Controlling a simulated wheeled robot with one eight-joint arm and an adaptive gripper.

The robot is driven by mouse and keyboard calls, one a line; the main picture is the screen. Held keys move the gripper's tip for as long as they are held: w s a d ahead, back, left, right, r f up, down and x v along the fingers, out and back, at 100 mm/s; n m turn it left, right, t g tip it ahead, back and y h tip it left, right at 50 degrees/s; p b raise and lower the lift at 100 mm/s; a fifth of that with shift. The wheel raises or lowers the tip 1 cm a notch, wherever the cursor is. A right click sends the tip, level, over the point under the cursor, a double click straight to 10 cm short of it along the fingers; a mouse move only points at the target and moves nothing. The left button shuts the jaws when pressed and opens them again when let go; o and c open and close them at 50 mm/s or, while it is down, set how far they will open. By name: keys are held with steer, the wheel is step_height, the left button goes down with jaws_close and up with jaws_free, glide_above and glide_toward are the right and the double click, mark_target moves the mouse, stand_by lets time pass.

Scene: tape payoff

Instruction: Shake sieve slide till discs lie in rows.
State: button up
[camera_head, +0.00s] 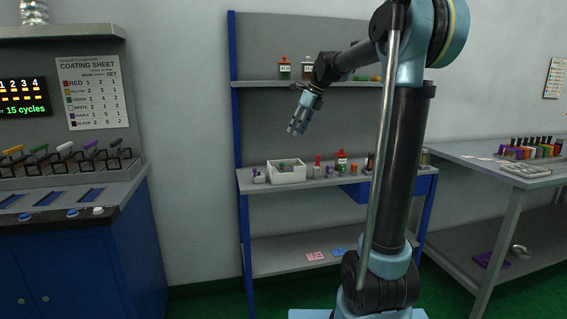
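I cannot make out a sieve slide or any discs for certain. A flat pale tray (525,170) lies on the right table; its contents are too small to tell. A white open box (286,172) stands on the blue-framed bench with small greenish items inside. My gripper (296,130) hangs in the air above and behind-left of my arm's column, pointing down over the bench, with clear space between it and the box. It seems to hold nothing; its fingers are too small to tell open from shut.
The bench (262,187) also carries several small bottles and jars. A shelf (262,84) above holds bottles. Left is a blue cabinet (70,265) with a rack of coloured-handled tools (62,160), a coating sheet (92,92) and a display. The right table (465,152) has a row of coloured items.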

steer(key=shift+h, duration=0.4)
steer(key=x, duration=1.6)
steer(key=shift+w+a+r, duration=0.1)
steer(key=shift+a+r, duration=0.05)
steer(key=shift+a, duration=0.15)
steer(key=shift+c, duration=0.4)
jaws_close()
